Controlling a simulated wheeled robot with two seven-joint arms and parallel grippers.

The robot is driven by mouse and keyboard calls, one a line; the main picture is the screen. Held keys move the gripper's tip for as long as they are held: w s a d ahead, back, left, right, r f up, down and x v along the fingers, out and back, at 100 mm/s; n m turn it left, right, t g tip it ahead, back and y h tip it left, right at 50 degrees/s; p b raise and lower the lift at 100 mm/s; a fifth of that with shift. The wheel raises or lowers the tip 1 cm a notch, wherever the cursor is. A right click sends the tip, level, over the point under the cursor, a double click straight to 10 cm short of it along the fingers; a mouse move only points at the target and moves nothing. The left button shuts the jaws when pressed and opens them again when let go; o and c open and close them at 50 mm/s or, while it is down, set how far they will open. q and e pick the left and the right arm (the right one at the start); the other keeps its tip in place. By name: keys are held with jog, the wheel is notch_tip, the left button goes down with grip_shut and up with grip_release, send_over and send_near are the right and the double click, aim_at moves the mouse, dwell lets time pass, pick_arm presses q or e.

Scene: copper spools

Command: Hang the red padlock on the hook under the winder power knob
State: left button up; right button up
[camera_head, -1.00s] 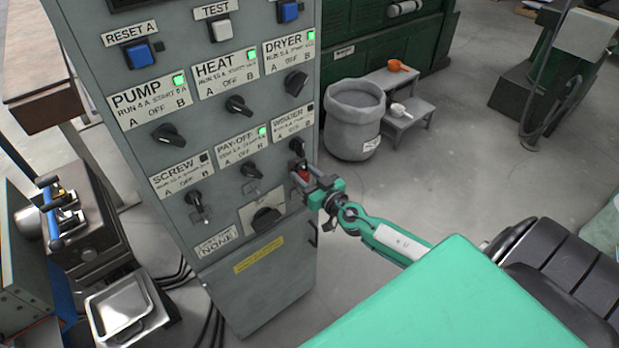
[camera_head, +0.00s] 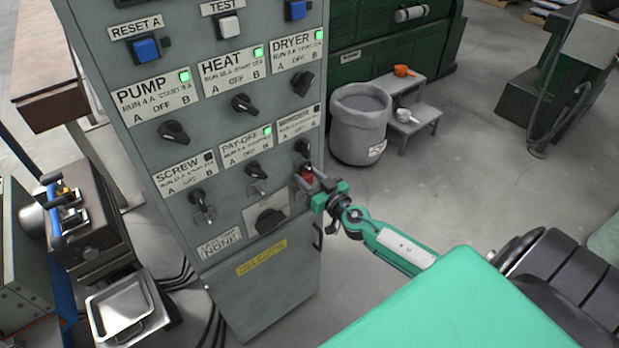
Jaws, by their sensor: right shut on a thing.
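The grey control cabinet (camera_head: 150,215) stands at the left centre, with rows of knobs and labels. The winder label (camera_head: 298,122) is at the right of the lower knob row, and the black winder knob (camera_head: 303,147) sits below it. The red padlock (camera_head: 307,175) is just under this knob, between the jaws of my right gripper (camera_head: 312,183). The gripper is shut on the padlock close to the panel face. The hook is hidden behind the gripper and padlock, so I cannot tell whether the shackle is around it. My left gripper is not in view.
Padlocks or hasps hang under the screw knob (camera_head: 202,212) and pay-off knob. A larger rotary switch (camera_head: 270,222) sits lower on the panel. A grey bin (camera_head: 358,135) and a small step (camera_head: 415,125) stand behind to the right. Open floor lies right of the cabinet.

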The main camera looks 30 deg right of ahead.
jog(key=o, duration=1.1)
jog(key=shift+o, duration=0.2)
jog(key=shift+s+f, duration=0.15)
jog(key=shift+s, duration=0.3)
jog(key=s+d+b, duration=0.1)
jog(key=s+b, duration=0.4)
jog(key=s, duration=0.8)
jog(key=shift+w, duration=0.1)
